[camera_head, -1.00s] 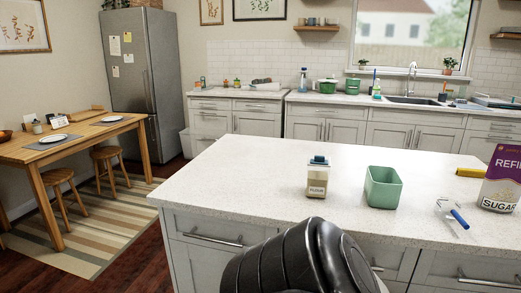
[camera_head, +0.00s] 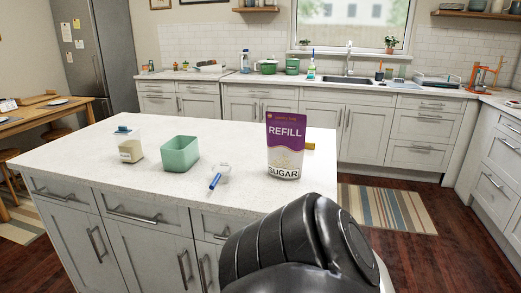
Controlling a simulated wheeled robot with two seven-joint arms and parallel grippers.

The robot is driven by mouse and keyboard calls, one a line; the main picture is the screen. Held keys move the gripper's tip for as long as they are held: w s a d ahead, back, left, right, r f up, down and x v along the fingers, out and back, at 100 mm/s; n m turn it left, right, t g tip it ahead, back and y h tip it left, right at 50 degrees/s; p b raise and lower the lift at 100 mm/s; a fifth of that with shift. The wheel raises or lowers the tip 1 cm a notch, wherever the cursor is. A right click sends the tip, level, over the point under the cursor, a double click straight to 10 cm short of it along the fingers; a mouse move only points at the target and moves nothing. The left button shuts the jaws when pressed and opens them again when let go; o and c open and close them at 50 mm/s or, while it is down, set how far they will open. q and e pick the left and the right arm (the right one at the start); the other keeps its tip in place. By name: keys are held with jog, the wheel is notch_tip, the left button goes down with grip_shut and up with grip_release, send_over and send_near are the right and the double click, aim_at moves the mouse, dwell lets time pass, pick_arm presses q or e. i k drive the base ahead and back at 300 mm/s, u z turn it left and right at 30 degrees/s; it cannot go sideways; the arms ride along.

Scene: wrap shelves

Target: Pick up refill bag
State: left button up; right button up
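The refill bag (camera_head: 285,148) is a purple and cream pouch marked "REFILL" and "SUGAR". It stands upright on the white speckled island counter (camera_head: 80,157), near its right end. It is whole in view and nothing covers its front. Neither of my grippers shows in the head view. A black rounded part of my own body fills the bottom middle, below and in front of the counter edge.
Left of the bag are a clear scoop with a blue handle (camera_head: 215,182), a green open container (camera_head: 180,154) and a blue-lidded jar (camera_head: 131,151). A yellow thing (camera_head: 310,147) is partly hidden behind the bag. A striped rug (camera_head: 385,208) lies on the floor at right.

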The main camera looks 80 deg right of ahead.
aim_at(285, 132)
jog(key=k, duration=0.75)
jog(key=z, duration=0.8)
